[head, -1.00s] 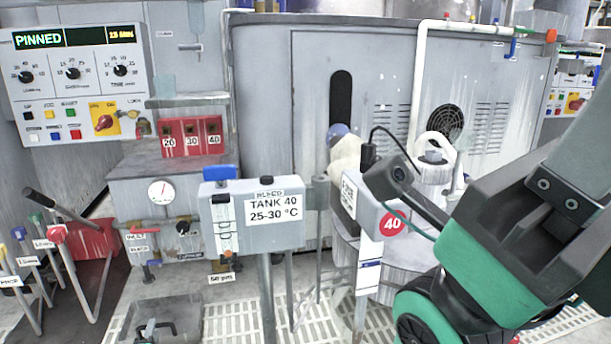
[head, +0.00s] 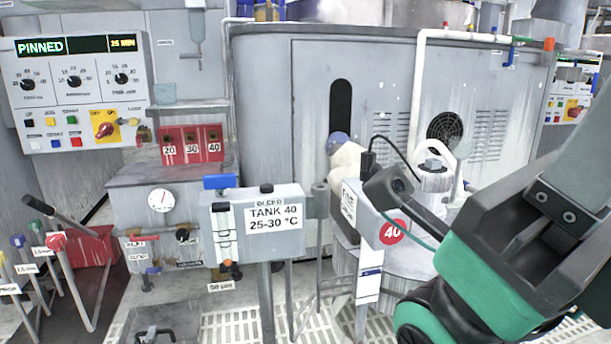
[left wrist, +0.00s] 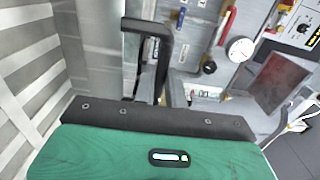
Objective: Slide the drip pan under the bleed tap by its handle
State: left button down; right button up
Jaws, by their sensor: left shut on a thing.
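The drip pan (head: 188,316) is a grey, shallow tray on the floor at the bottom of the head view. Its dark handle (head: 152,331) shows at the frame's lower edge. My left gripper (head: 158,338) is shut on the handle there; its body is below the frame. In the left wrist view a dark bent shape stands in front of the green gripper housing; handle and fingers are hard to separate. The bleed tap (head: 229,268) seems to be the small dark and orange fitting below the TANK 40 box, right of and above the pan.
The TANK 40 box (head: 258,226) stands on posts right of the pan. Floor grating (head: 235,325) lies to the pan's right. Red-based levers (head: 85,250) stand at the left. A valve cabinet (head: 160,215) with a gauge is behind.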

pick_arm(q)
jog(key=shift+a+x, duration=0.1)
jog(key=shift+x, duration=0.95)
jog(key=shift+a+x, duration=0.15)
jog(key=shift+x, duration=0.9)
jog(key=shift+x, duration=2.5)
jog(key=shift+a, duration=0.15)
jog(key=c, duration=1.4)
grip_release()
jog(key=shift+o, duration=0.2)
jog(key=shift+s, duration=0.1)
jog(key=shift+s, duration=0.1)
